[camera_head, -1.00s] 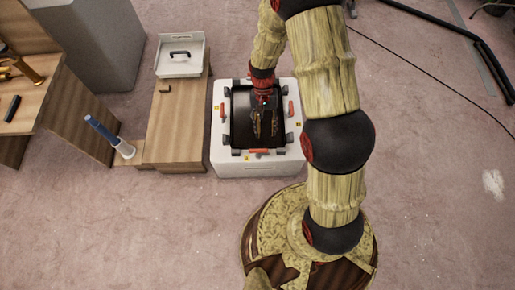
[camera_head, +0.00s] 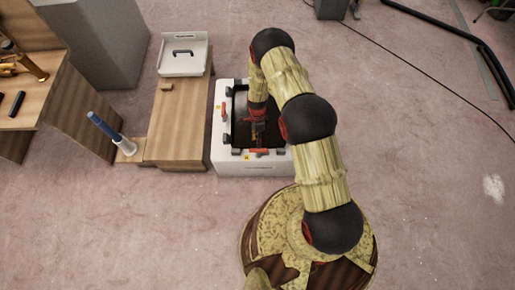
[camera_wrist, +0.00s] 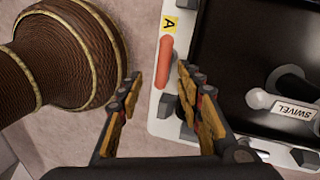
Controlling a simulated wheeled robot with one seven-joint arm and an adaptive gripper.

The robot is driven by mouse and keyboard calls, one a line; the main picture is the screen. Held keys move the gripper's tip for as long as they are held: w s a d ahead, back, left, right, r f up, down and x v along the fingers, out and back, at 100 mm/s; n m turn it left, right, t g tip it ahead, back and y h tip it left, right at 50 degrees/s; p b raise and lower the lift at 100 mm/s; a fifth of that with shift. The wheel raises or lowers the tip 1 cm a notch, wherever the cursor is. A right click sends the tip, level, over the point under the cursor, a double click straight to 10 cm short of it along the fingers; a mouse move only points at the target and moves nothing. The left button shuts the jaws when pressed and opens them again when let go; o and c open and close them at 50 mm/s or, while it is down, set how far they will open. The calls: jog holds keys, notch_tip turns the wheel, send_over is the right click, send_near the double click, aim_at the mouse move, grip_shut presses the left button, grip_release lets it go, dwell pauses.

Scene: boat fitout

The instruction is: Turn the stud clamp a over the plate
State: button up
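The white box (camera_head: 216,150) holds a dark plate (camera_head: 240,112), also seen in the wrist view (camera_wrist: 220,60). Clamp a is an orange handle (camera_wrist: 165,62) beside a yellow "A" label (camera_wrist: 170,23) on the white rim. In the head view it appears to be the orange handle (camera_head: 260,151) on the near rim. My gripper (camera_wrist: 160,77) is open and empty, its right finger close to the handle's lower end; I cannot tell if they touch. In the head view my gripper (camera_head: 258,138) is just above the near rim, partly hidden by my arm.
Another orange handle (camera_head: 224,113) sits on the left rim, with dark corner blocks around the plate. A wooden bench (camera_head: 178,125) with a white tray (camera_head: 183,60) stands left. My arm hides the box's right side.

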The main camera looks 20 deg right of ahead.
aim_at(259, 152)
jog(key=f, duration=0.2)
jog(key=f+m+b, duration=0.1)
jog(key=f, duration=0.2)
jog(key=s+f+m+b, duration=0.1)
jog(key=f, duration=0.1)
jog(key=shift+a+f, duration=0.2)
jog(key=shift+f, duration=0.2)
jog(key=c, duration=0.4)
grip_shut()
